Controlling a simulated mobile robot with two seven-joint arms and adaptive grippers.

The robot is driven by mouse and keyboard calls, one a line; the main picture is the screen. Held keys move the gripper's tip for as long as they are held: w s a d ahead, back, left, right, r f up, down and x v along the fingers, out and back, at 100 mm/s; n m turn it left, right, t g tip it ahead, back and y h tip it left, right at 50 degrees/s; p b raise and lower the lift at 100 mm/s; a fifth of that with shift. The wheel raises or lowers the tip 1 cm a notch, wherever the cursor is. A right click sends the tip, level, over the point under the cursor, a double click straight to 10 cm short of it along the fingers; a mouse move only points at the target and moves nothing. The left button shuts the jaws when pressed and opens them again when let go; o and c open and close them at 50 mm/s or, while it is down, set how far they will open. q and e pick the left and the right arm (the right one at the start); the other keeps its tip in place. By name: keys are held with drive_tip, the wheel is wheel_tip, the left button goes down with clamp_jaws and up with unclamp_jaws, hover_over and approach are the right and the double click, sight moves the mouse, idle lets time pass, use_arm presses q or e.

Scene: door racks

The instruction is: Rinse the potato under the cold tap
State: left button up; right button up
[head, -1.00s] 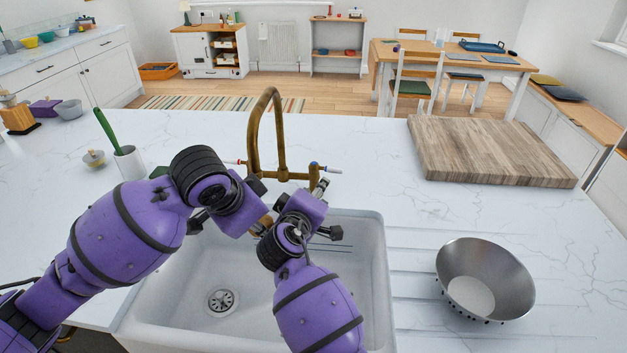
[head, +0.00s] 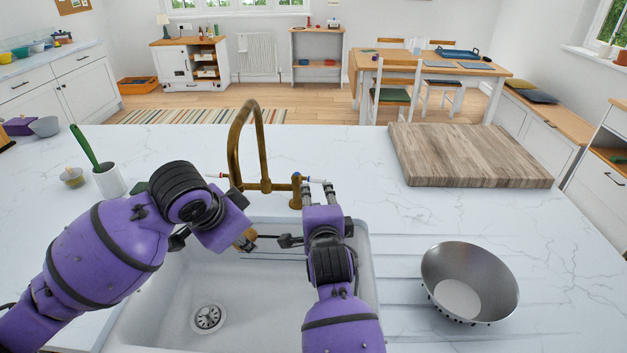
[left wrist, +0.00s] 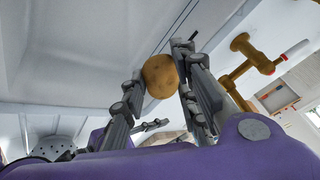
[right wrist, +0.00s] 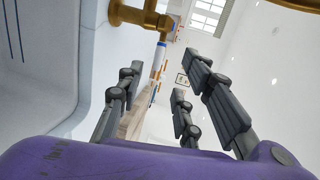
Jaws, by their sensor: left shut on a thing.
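The potato (left wrist: 160,75) is brown and sits between the fingers of my left gripper (left wrist: 162,72), which is shut on it. In the head view my left gripper (head: 251,239) holds it over the sink (head: 280,285), below the brass tap spout (head: 240,150). The cold tap handle (head: 327,184) is a white lever with a blue end, right of the spout. My right gripper (head: 318,191) is open at this handle, its fingers pointing away from me. In the right wrist view the lever (right wrist: 158,60) shows between the spread fingers (right wrist: 160,85). No water stream is visible.
A red-ended handle (head: 216,176) is on the spout's left. A metal colander (head: 470,283) stands on the drainer at right, and a wooden board (head: 470,155) lies behind it. A white pot (head: 109,181) with a green-handled tool stands at left.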

sight(314, 181)
drive_tip(key=x, duration=1.2)
drive_tip(key=shift+d, duration=0.1)
clamp_jaws()
drive_tip(key=shift+f, duration=0.1)
